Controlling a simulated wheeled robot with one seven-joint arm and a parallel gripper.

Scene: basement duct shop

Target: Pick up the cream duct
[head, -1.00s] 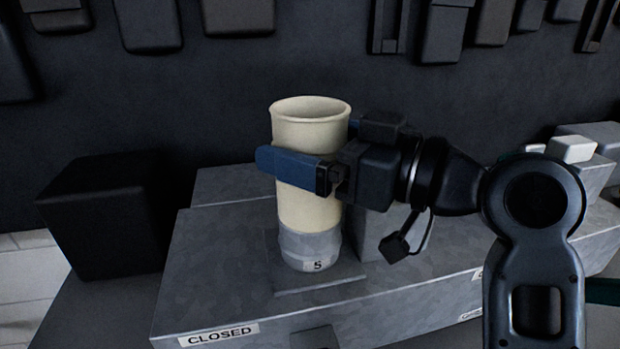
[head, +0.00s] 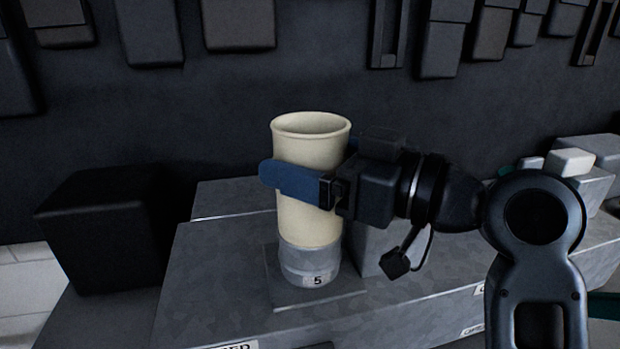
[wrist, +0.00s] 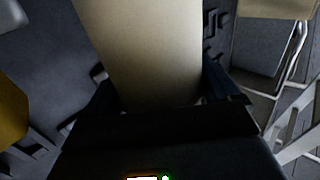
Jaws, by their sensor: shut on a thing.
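The cream duct (head: 308,222) is an upright, open-topped tube with a flared rim. Its lower end meets a grey round collar (head: 305,265) tagged 5, which stands on a flat plate on the grey metal bench. I see no gap between duct and collar. My gripper (head: 300,172) comes from the right and is shut on the duct's upper half, with one blue finger across the near side. The other finger is mostly hidden behind the duct. In the wrist view the duct (wrist: 150,50) fills the space between the fingers.
A black box (head: 105,230) stands left of the bench. A grey block (head: 375,245) sits close behind and right of the duct. White and grey blocks (head: 571,161) lie at far right. Dark boxes (head: 240,22) hang on the back wall. Space above the duct is clear.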

